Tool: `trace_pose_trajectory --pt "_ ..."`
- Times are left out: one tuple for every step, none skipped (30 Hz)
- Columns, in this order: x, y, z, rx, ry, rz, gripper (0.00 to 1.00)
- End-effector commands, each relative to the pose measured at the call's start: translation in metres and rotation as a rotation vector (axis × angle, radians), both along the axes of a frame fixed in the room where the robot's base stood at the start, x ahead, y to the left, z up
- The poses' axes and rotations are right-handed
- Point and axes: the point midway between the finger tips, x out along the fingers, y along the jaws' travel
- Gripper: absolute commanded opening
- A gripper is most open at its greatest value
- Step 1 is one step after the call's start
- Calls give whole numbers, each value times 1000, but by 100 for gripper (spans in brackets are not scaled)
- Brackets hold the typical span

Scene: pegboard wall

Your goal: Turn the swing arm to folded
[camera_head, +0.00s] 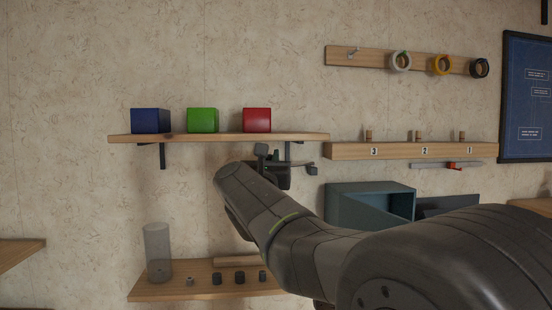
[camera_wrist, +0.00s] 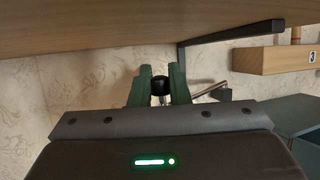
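The swing arm is under the right end of the long upper shelf, partly hidden by my gripper. In the head view its thin rod and grey end block (camera_head: 312,171) show to the right of my gripper (camera_head: 272,166). In the wrist view the grey rod and block (camera_wrist: 222,93) are just right of the fingers. A round black knob (camera_wrist: 159,85) sits between the two green fingers of my gripper (camera_wrist: 160,80) and fills the gap. The fingers look shut on it. How the knob joins the rod is hidden.
The upper shelf (camera_head: 215,138) with blue, green and red blocks is close above my gripper, with a black bracket (camera_wrist: 235,34) to its right. A numbered peg rail (camera_head: 410,151) and a blue-grey open box (camera_head: 345,205) are at right. A lower shelf (camera_head: 160,292) is below left.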

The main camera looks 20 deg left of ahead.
Motion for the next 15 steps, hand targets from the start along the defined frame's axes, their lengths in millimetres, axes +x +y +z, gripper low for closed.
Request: trace_pose_trajectory --pt "0 0 0 0 0 0 0" --pt "0 0 0 0 0 0 0" --pt "0 0 0 0 0 0 0" --pt "0 0 0 0 0 0 0" --pt "0 0 0 0 0 0 0" --pt "0 0 0 0 0 0 0" --pt "1 1 -1 0 0 0 0" --pt "1 2 -1 1 0 0 0" --pt "3 5 -2 1 -1 0 0" --pt "4 7 -2 1 -1 0 0" --pt "6 9 -3 0 0 0 0" --pt "8 12 -3 2 0 0 0" --pt "9 14 -3 2 -2 -1 0" --pt "10 16 -2 2 -2 -1 0" --pt "11 17 -1 1 -2 0 0"
